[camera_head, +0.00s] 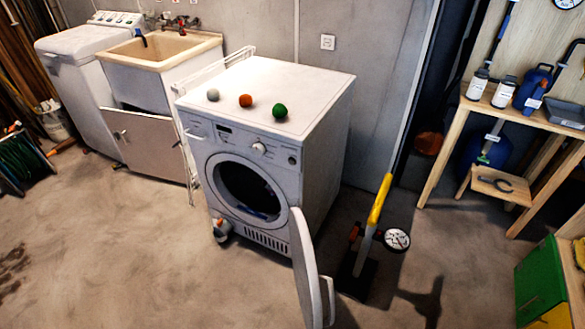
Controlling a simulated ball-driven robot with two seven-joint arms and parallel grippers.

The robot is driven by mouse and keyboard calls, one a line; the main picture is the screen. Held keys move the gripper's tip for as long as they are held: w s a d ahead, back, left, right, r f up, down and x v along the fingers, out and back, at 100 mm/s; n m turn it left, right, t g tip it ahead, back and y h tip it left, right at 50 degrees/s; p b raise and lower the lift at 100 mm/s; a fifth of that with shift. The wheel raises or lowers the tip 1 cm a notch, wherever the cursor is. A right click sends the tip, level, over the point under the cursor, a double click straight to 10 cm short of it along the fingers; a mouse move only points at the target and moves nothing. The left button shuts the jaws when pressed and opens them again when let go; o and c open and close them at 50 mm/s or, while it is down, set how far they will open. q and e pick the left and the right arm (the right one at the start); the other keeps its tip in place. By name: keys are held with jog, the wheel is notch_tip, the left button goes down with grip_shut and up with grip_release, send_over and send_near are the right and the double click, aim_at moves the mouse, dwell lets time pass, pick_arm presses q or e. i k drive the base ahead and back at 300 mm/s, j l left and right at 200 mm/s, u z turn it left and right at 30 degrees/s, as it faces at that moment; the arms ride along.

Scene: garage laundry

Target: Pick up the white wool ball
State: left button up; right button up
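The white wool ball (213,95) rests on top of the white front-loading machine (310,88), near its front left corner. It looks pale grey-white. An orange ball (245,101) lies just to its right, and a green ball (280,111) lies further right; the balls are apart from each other. Neither of my grippers shows in the head view.
The machine's round door (304,268) stands open toward the front right. A utility sink (163,50) is at the left. A yellow-handled floor pump (380,200) stands right of the machine. A wooden workbench (530,114) is at the right. The front left floor is clear.

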aim_at(213, 93)
jog(key=i+j, duration=0.2)
jog(key=j, duration=0.15)
jog(key=i+j+z, duration=0.1)
jog(key=j, duration=0.3)
jog(key=i+j, duration=0.25)
jog(key=j, duration=0.15)
jog(key=i+j, duration=0.2)
jog(key=j, duration=0.15)
jog(key=z, duration=0.05)
